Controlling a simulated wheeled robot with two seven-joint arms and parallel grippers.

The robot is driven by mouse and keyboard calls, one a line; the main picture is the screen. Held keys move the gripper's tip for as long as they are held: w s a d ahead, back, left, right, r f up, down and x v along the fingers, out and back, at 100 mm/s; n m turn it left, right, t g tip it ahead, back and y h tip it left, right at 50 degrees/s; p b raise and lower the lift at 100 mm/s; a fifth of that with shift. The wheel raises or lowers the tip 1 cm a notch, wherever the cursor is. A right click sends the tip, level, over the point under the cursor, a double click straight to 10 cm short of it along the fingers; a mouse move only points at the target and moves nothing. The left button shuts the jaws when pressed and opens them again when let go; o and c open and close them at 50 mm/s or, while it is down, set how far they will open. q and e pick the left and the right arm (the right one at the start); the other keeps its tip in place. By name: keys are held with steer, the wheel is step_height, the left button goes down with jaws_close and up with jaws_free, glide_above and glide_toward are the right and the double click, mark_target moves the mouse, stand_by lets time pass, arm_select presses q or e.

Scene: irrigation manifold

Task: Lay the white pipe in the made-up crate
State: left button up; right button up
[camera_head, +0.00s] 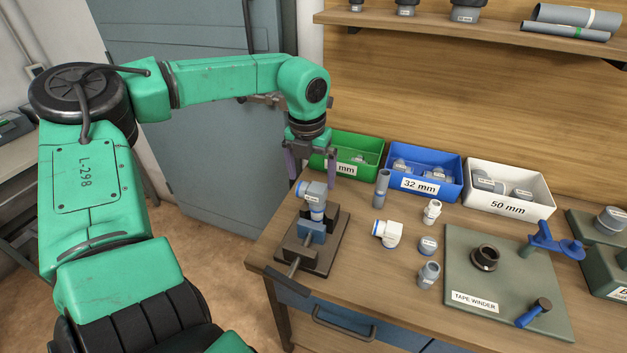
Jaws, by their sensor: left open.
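My left gripper (312,178) is open, fingers pointing down at the bench's left end, just behind the vise and in front of the green bin. A grey and blue fitting (315,195) sits in the vise; nothing shows held between my fingers. I cannot pick out a plain white pipe. A white elbow with a blue ring (388,233) and a small white fitting (432,211) lie on the bench to the right of the vise. No crate marked as made-up can be read in this view. My right gripper is not in view.
A green bin (346,170), a blue 32 mm bin (447,191) and a white 50 mm bin (507,209) line the back. A grey pipe (381,188) stands upright before the blue bin. The vise (312,245) and tape winder board (470,265) take up bench space.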

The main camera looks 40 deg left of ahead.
mark_target(311, 185)
arm_select(q)
steer(key=f, duration=0.4)
steer(key=shift+w+a+f+p, duration=0.15)
steer(key=shift+w+f+p, duration=0.05)
steer(key=shift+w+p, duration=0.1)
steer(key=shift+s+f, duration=0.1)
steer(key=shift+s, duration=0.05)
steer(key=shift+f, duration=0.1)
steer(key=c, duration=0.7)
steer(key=o, duration=0.4)
steer(key=c, duration=1)
steer(key=shift+r+p, duration=0.85)
steer(key=shift+r, duration=0.85)
steer(key=shift+r+p, duration=2.9)
steer(key=shift+r, duration=3)
steer(key=shift+c, duration=0.9)
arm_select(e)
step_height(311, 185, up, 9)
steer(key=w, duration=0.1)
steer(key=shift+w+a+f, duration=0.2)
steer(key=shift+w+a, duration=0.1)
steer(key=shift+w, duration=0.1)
